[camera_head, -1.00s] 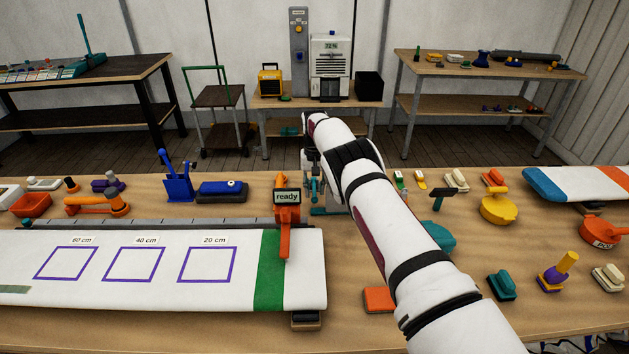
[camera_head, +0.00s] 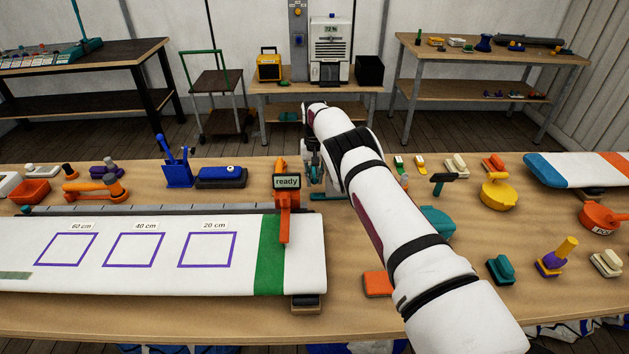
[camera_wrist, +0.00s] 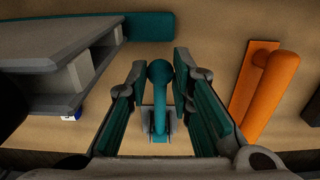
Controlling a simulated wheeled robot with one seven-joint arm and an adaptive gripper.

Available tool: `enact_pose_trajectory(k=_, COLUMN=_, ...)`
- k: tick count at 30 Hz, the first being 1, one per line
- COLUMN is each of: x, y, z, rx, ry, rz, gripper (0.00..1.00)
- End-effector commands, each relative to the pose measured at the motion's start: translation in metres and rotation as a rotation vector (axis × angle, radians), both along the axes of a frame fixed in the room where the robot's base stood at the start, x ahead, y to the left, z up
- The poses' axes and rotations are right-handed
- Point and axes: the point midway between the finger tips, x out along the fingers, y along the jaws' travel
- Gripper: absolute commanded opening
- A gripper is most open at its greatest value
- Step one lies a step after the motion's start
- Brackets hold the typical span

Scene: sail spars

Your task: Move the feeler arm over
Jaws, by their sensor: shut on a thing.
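The orange feeler arm (camera_head: 284,222) hangs down over the green band of a white spar (camera_head: 120,282), below a small screen (camera_head: 287,181) that reads "ready". I cannot tell whether its tip touches the spar. An orange bar in the wrist view (camera_wrist: 262,92), right of my fingers, looks like part of the same device. My gripper (camera_wrist: 160,95) is shut on a teal lever (camera_wrist: 159,74) with a rounded knob, which stands between its fingers. In the head view my gripper (camera_head: 313,168) is just behind and right of the screen, partly hidden by my arm.
The spar has purple squares marked 20, 40 and 60 cm. A ruler rail (camera_head: 150,208) runs behind it. A blue box (camera_head: 221,177) stands left of the screen. Tools and blocks, including a yellow round piece (camera_head: 498,191), lie right of my arm.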

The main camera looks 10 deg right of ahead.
Motion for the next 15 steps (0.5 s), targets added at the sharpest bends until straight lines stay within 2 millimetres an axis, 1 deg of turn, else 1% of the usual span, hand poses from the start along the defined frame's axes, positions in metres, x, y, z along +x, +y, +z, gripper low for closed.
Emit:
enact_pose_trajectory(k=1, x=0.003, y=0.001, z=0.005, rx=0.002, ry=-0.006, rz=0.001, gripper=0.05)
enact_pose_trajectory(k=6, x=0.004, y=0.001, z=0.015, rx=0.002, ry=-0.009, rz=0.001, gripper=0.05)
enact_pose_trajectory(k=15, x=0.005, y=0.001, z=0.016, rx=0.003, ry=-0.008, rz=0.001, gripper=0.05)
